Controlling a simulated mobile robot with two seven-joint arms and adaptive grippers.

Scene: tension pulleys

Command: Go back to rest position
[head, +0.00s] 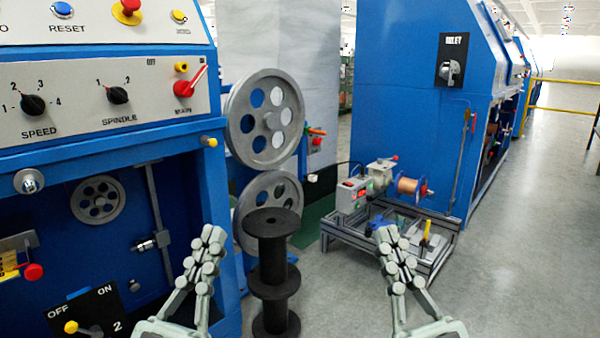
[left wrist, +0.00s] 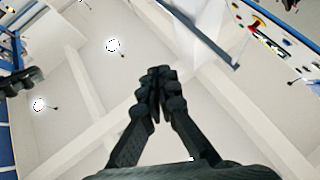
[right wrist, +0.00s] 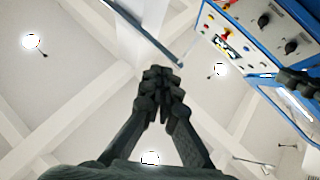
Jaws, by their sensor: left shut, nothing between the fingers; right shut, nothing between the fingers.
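My left gripper (head: 212,240) points upward in the head view, in front of the blue machine and left of the black spool. It is shut and empty; its closed fingers show in the left wrist view (left wrist: 157,85) against the ceiling. My right gripper (head: 390,240) also points upward, in front of the low metal cart. It is shut and empty; its closed fingers show in the right wrist view (right wrist: 158,82) against the ceiling. Both grippers are apart from the things behind them, as far as the head view shows.
A blue machine with a control panel (head: 70,95) stands at left, with two grey pulleys (head: 264,140) beside it. A black spool (head: 272,280) stands between my grippers. A low cart (head: 435,250) carries a winder with a copper spool (head: 408,186). Open floor (head: 530,250) lies at right.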

